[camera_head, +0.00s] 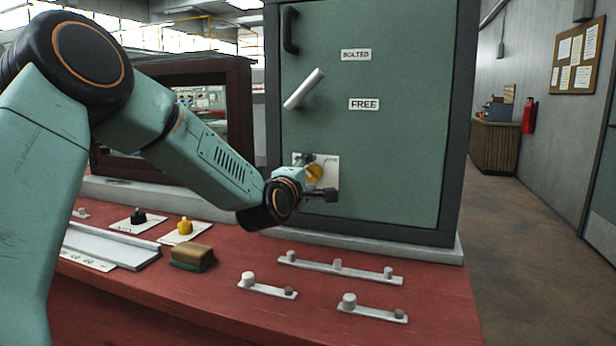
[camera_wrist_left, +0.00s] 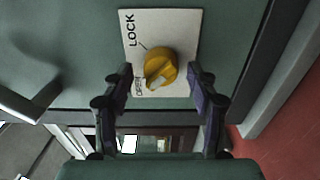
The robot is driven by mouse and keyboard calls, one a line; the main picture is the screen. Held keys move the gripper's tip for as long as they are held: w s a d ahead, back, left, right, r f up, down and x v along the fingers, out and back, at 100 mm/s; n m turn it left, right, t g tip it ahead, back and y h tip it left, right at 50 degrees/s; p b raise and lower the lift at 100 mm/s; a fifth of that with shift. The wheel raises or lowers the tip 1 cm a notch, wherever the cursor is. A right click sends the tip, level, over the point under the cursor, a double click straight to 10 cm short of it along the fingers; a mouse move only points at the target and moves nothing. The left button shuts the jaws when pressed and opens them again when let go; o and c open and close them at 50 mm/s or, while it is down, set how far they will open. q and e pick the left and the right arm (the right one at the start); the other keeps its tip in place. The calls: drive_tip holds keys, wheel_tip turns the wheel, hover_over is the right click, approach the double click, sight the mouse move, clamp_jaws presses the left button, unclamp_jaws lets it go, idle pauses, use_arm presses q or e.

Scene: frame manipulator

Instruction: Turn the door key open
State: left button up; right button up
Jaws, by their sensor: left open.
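The door key is a yellow knob (camera_head: 315,172) on a white plate (camera_head: 331,178) low on the green door (camera_head: 400,150). In the left wrist view the yellow knob (camera_wrist_left: 161,66) sits on the plate (camera_wrist_left: 183,28) marked LOCK and OPEN. Its pale-faced narrow end points to the lower left, close to the OPEN marking; the exact angle is hard to tell. My left gripper (camera_wrist_left: 160,84) is open, with one finger on each side of the knob and visible gaps between. In the head view the left gripper (camera_head: 318,180) partly covers the knob and plate. My right gripper is out of view.
The door has a tilted white lever (camera_head: 304,89) between BOLTED and FREE labels, and a dark handle (camera_head: 290,30). On the red bench (camera_head: 230,290) are several grey bars with pegs, a brown block (camera_head: 193,257), and black and yellow knobs. Floor at right is clear.

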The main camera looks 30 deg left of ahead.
use_arm(q)
drive_tip(key=shift+s, duration=0.15)
drive_tip(key=v, duration=1.1)
drive_tip(key=shift+s, duration=0.35)
drive_tip(key=shift+d, duration=0.1)
drive_tip(key=shift+f, duration=0.1)
